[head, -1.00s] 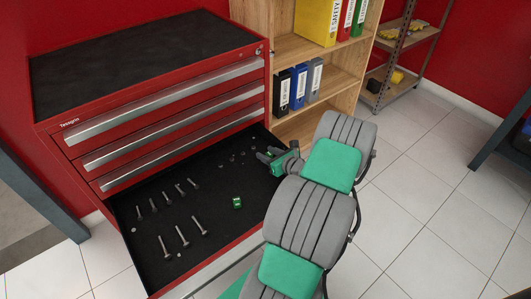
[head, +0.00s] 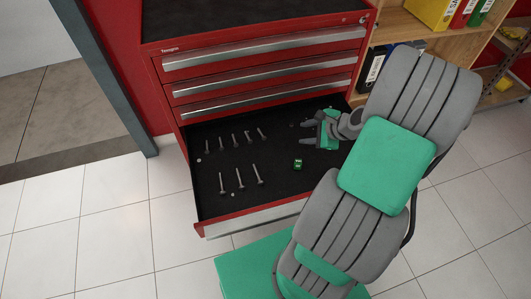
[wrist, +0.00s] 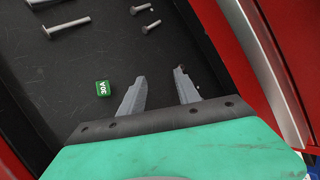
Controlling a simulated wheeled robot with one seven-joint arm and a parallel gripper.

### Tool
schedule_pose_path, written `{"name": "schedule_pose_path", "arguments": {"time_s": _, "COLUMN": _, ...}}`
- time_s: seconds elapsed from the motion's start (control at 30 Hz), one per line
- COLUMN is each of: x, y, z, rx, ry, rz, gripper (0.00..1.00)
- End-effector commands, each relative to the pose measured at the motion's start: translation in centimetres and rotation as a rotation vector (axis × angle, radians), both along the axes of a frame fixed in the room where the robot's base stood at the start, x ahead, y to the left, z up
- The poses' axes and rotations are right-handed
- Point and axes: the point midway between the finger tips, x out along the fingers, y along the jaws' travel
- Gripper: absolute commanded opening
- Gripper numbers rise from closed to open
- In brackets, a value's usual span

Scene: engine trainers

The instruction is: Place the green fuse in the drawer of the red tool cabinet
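The red tool cabinet (head: 262,103) stands with its bottom drawer (head: 270,188) pulled open. The green fuse (head: 298,164) lies on the drawer's black floor, right of the bolts. In the wrist view the fuse (wrist: 103,87) shows white lettering and sits left of my fingers, apart from them. My gripper (head: 311,128) is over the right part of the drawer. In the wrist view my gripper (wrist: 162,83) has its two fingers spread, with nothing between them.
Several bolts (head: 240,179) lie in the drawer's left and middle. Small nuts or washers are near its back right, partly hidden by my gripper. The upper drawers are shut. A wooden shelf (head: 398,22) with binders stands at the right.

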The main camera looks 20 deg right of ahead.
Motion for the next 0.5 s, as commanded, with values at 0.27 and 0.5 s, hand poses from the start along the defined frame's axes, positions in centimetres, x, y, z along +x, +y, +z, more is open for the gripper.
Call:
{"name": "schedule_pose_path", "arguments": {"time_s": 0.27, "x": -3.9, "y": 15.8, "z": 7.8, "rx": -0.745, "ry": 0.096, "rz": 1.160, "gripper": 0.39}}
{"name": "schedule_pose_path", "arguments": {"time_s": 0.5, "x": -9.8, "y": 20.2, "z": 11.5, "rx": -1.017, "ry": 0.073, "rz": 1.691, "gripper": 0.39}}
